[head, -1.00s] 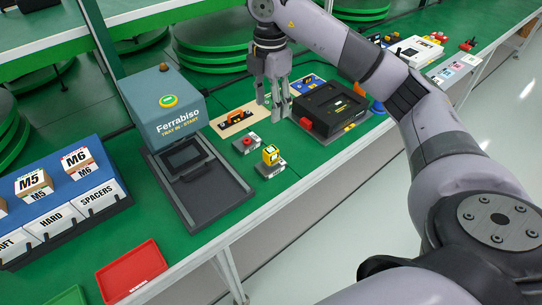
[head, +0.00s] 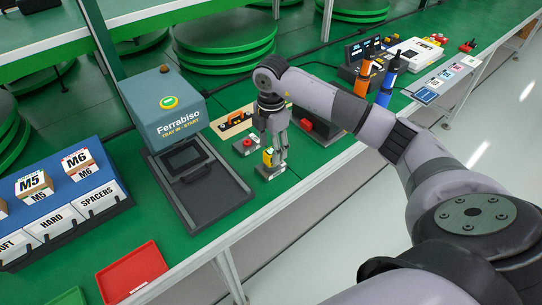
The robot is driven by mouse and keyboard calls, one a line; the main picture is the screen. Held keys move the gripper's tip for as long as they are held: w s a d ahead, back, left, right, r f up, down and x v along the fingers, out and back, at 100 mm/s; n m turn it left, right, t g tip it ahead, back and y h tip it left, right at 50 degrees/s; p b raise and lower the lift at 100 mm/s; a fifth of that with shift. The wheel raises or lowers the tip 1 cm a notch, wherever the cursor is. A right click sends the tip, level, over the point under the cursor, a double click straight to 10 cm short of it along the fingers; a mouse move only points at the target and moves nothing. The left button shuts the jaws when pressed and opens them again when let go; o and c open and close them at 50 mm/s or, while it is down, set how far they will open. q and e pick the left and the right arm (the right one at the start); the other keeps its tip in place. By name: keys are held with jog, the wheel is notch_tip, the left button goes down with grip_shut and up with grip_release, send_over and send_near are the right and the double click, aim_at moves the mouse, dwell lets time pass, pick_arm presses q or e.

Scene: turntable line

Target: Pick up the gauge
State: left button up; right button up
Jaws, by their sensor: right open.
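The gauge, a small yellow block (head: 267,156), sits on a grey labelled stand (head: 268,172) near the front edge of the green bench. It is partly covered by my right gripper (head: 277,163). That gripper points down with its fingers open, right at the gauge. I cannot tell whether the fingers touch it or have it between them. My left gripper is not in view.
A red button on a small base (head: 245,146) stands just left of the gauge. The blue-grey Ferrabiso press (head: 165,112) with its dark tray (head: 215,206) is further left. A wooden board with an orange part (head: 233,121) lies behind.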

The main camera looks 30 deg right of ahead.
jog(key=shift+f, duration=1.25)
jog(key=shift+c, duration=0.6)
grip_shut()
jog(key=shift+r, duration=0.1)
